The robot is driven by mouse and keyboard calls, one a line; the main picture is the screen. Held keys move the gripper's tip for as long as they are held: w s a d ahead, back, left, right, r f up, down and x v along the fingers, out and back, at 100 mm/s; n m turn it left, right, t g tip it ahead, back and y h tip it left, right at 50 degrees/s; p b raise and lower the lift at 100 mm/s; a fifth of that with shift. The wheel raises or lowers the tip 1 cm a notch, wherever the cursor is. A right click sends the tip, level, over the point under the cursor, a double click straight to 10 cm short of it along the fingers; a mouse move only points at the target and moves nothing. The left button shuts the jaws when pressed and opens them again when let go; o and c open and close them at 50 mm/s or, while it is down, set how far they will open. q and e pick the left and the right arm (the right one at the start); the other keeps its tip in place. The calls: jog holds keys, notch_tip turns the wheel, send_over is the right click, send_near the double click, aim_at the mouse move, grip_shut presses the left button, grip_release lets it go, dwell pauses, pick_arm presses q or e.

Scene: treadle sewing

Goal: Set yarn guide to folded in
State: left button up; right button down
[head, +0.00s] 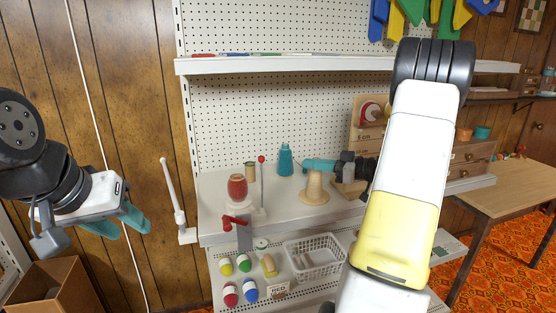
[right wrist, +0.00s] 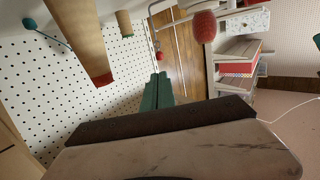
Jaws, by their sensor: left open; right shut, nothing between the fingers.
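The yarn guide (head: 262,180) appears to be the thin upright rod with a red ball tip beside the dark red winder cone (head: 237,188) on the shelf. The winder has a red crank (head: 235,221) at the shelf's front edge. In the right wrist view the red ball (right wrist: 158,56) shows just beyond my fingertips, with the red cone (right wrist: 204,26) to its right. My right gripper (head: 306,164) is shut and empty, pointing left, with a gap to the guide. It also shows in the right wrist view (right wrist: 157,80). My left gripper (head: 125,222) is open and empty, left of the shelf.
A white arm (head: 173,193) rises at the shelf's left end. Yarn balls and a white basket (head: 316,257) sit on the lower shelf. Pegboard closes the back.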

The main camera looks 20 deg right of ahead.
aim_at(262, 159)
jog(key=x, duration=1.3)
jog(key=x, duration=0.2)
jog(key=shift+a+r, duration=0.15)
jog(key=shift+a, duration=0.35)
